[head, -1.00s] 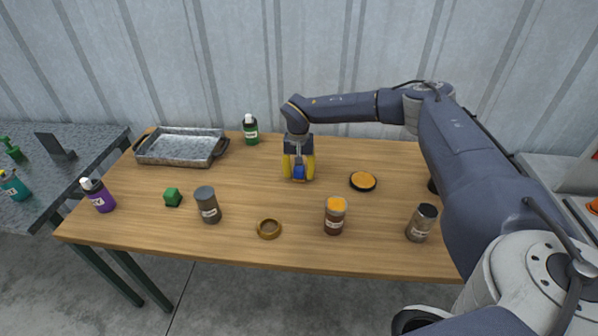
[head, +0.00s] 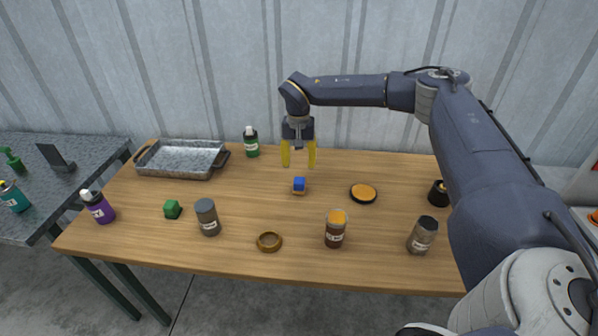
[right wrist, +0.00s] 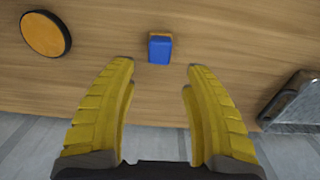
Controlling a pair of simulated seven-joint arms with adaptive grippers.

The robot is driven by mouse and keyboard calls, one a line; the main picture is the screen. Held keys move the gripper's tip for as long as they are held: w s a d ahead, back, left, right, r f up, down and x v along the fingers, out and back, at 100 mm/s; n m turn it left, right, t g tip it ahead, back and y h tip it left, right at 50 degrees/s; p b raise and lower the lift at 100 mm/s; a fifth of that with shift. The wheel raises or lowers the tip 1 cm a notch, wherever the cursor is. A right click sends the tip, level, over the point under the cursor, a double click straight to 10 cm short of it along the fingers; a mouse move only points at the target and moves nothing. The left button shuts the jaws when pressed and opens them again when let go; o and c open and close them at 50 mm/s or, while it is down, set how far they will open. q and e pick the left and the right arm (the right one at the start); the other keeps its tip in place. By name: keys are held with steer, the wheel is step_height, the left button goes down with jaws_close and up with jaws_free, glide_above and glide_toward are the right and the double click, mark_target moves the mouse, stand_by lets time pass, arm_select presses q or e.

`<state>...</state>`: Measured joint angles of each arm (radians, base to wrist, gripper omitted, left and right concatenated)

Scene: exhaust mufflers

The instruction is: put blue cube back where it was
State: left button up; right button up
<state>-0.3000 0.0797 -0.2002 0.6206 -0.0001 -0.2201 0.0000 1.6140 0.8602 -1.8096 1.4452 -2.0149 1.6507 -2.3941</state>
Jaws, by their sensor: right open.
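The small blue cube (head: 299,183) is near the middle of the wooden table, with an orange-brown piece (head: 299,193) showing at its lower edge. It looks to be resting on that piece. In the right wrist view the blue cube (right wrist: 160,50) is ahead of the fingers, with the orange edge (right wrist: 160,35) behind it. My right gripper (head: 298,163) has yellow fingers, is open and empty, and hangs above and behind the cube, apart from it. My left gripper is not in view.
An orange-topped black disc (head: 363,193) lies right of the cube. Bare wood surrounds the cube.

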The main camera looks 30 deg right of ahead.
steer(key=shift+r, duration=1.15)
stand_by(0.7)
